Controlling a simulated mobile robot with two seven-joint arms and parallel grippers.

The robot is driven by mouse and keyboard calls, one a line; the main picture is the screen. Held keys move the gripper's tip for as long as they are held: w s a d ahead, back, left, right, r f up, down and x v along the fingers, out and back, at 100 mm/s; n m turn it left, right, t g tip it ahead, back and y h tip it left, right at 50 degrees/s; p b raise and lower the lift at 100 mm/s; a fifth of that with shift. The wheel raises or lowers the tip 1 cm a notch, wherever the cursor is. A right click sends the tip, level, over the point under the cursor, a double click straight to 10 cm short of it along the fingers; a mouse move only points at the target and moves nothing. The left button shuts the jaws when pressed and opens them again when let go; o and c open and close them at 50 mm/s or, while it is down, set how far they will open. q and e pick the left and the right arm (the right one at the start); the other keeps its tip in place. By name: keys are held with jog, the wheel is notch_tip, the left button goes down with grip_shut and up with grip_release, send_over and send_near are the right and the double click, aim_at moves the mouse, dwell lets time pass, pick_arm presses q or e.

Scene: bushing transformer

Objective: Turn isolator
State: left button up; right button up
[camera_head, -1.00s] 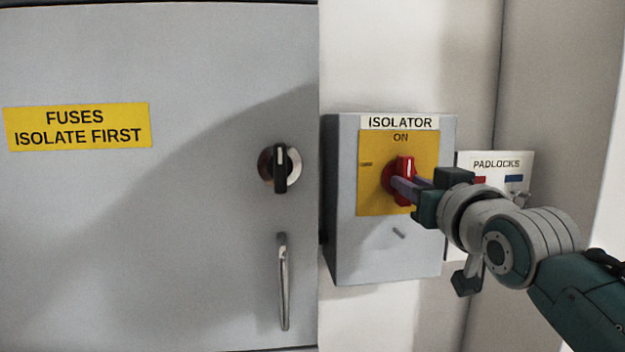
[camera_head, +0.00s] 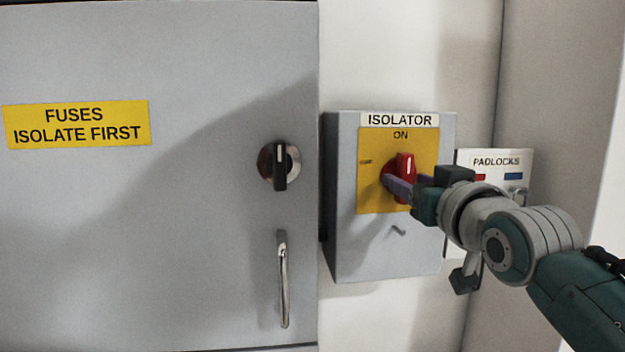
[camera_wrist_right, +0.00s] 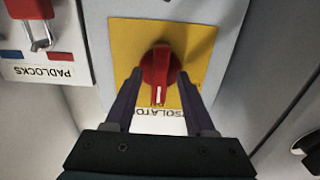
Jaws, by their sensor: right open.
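The isolator is a grey box (camera_head: 345,240) on the wall with a yellow plate (camera_head: 371,190) and a red rotary handle (camera_head: 406,165). The handle's white mark stands upright, toward the word ON. My right gripper (camera_head: 396,187) reaches in from the right, its fingers at the handle and partly covering its lower part. In the right wrist view, the red handle (camera_wrist_right: 157,72) lies between the tips of the two open fingers (camera_wrist_right: 158,85). I cannot tell whether either finger touches it. My left gripper is not in view.
A grey cabinet (camera_head: 200,230) on the left has a black knob (camera_head: 280,167), a metal handle (camera_head: 283,280) and a yellow fuses label (camera_head: 77,125). A padlock board (camera_head: 497,162) is right of the isolator, partly behind my right arm. A red padlock (camera_wrist_right: 30,10) shows in the right wrist view.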

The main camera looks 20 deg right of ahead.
jog(key=b+v, duration=0.2)
jog(key=v, duration=0.8)
jog(key=shift+b, duration=0.4)
